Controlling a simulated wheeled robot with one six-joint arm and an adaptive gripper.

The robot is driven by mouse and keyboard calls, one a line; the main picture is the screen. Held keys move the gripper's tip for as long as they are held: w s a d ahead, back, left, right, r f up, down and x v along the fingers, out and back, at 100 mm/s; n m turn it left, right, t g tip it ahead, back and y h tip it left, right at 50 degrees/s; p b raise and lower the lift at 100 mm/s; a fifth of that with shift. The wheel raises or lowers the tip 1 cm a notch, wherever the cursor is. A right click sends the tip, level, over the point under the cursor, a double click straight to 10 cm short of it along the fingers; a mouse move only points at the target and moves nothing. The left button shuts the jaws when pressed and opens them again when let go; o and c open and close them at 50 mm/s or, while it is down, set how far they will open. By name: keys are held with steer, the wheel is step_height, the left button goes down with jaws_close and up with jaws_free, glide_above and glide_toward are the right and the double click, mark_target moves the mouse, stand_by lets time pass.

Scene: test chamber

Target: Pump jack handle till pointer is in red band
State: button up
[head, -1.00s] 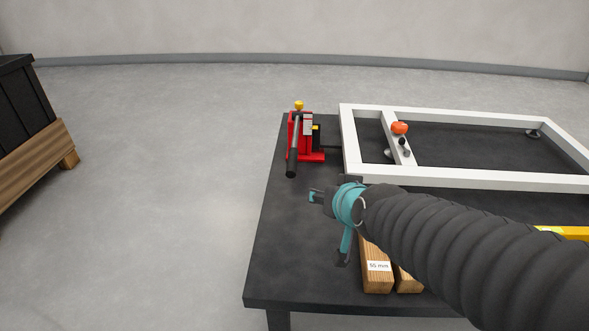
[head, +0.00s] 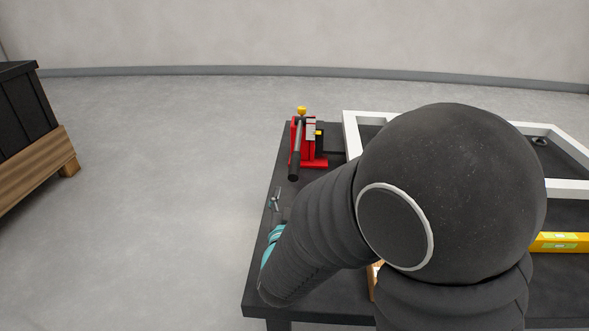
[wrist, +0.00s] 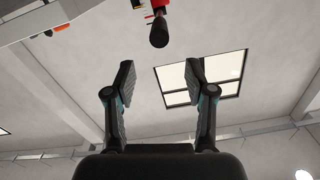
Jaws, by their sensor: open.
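The red jack (head: 308,155) stands at the far left corner of the black table, beside the white frame. Its handle (head: 294,165) slants down toward the viewer and ends in a black grip. A pointer or red band is too small to make out. My gripper (head: 275,199) is near the table's left edge, in front of the handle and apart from it, partly hidden by my arm. In the wrist view my gripper (wrist: 160,78) is open and empty. The handle's dark end (wrist: 158,32) shows beyond the fingertips, at the top.
The white frame (head: 350,135) lies on the table (head: 262,285), largely behind my arm. A yellow level (head: 560,242) is at the right. Wooden blocks are almost hidden by my arm. A dark crate on a wooden base (head: 35,165) stands left, with clear floor between.

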mark_target(294, 168)
steer(key=w, duration=1.2)
steer(key=shift+w+d, duration=0.15)
steer(key=shift+w, duration=0.25)
steer(key=shift+r, duration=0.1)
jaws_close()
